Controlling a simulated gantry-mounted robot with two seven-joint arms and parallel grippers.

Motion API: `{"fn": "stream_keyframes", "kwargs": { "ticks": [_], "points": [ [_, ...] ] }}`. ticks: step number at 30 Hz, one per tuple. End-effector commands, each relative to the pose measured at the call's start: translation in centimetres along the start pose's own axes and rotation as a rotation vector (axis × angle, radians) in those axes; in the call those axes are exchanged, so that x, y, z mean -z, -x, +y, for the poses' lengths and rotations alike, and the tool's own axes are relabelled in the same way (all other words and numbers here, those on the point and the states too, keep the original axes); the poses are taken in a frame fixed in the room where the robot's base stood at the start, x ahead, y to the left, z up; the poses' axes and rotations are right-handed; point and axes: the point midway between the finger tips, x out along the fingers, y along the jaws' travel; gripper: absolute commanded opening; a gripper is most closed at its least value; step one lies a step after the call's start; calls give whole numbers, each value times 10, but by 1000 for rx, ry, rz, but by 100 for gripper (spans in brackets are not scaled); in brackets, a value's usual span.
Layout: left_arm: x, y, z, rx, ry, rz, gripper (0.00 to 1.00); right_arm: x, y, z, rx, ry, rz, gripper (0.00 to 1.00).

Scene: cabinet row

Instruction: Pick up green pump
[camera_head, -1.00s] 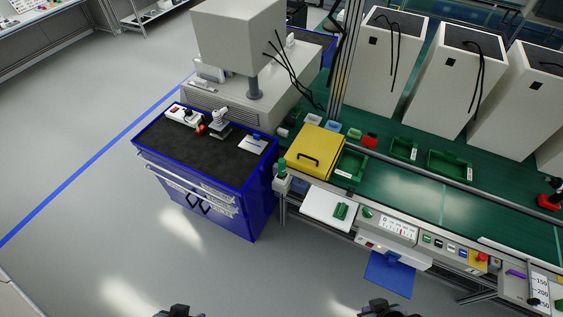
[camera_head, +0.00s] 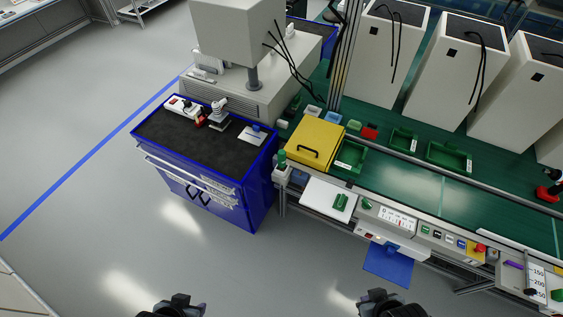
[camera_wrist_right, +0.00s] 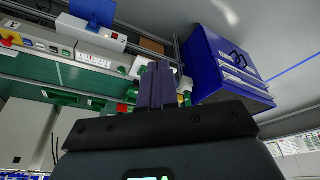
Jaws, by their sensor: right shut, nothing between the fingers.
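Two green items could be the pump, and I cannot tell which. One is a small green piece (camera_head: 341,202) lying on a white board at the bench's front edge. The other is an upright green-topped item (camera_head: 282,157) at the bench's left corner. My right gripper (camera_head: 380,297) is at the bottom of the head view, well short of the bench. In the right wrist view its dark fingers (camera_wrist_right: 157,86) are together with nothing between them. My left gripper (camera_head: 180,301) is at the bottom, left of centre, over the floor; its finger opening is unclear.
A blue cabinet (camera_head: 252,206) with a dark top stands left of the bench. A yellow case (camera_head: 315,140), green trays (camera_head: 447,156) and a control panel (camera_head: 397,220) are on the bench. A blue panel (camera_head: 388,264) hangs in front. The floor before the cabinet is clear.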

Motion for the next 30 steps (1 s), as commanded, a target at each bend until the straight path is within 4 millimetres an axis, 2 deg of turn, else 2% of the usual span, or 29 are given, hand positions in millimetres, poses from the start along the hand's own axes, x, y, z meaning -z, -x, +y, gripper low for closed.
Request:
{"fn": "stream_keyframes", "kwargs": {
  "ticks": [2, 3, 17, 26, 29, 30],
  "points": [
    [0, 0, 0, 0, 0, 0, 43, 0, 0, 0, 0, 0, 0, 0],
    [0, 0, 0, 0, 0, 0, 43, 0, 0, 0, 0, 0, 0, 3],
    [0, 0, 0, 0, 0, 0, 43, 0, 0, 0, 0, 0, 0, 72],
    [0, -2, 0, 0, 0, 1, 43, 2, -3, 2, -4, -4, 4, 72],
    [-3, -10, 1, 0, 0, 2, 43, 5, -21, 9, -23, -13, -1, 72],
    [-5, -16, 1, -1, 0, 2, 43, 7, -33, 14, -37, -23, -4, 72]
  ]
}}
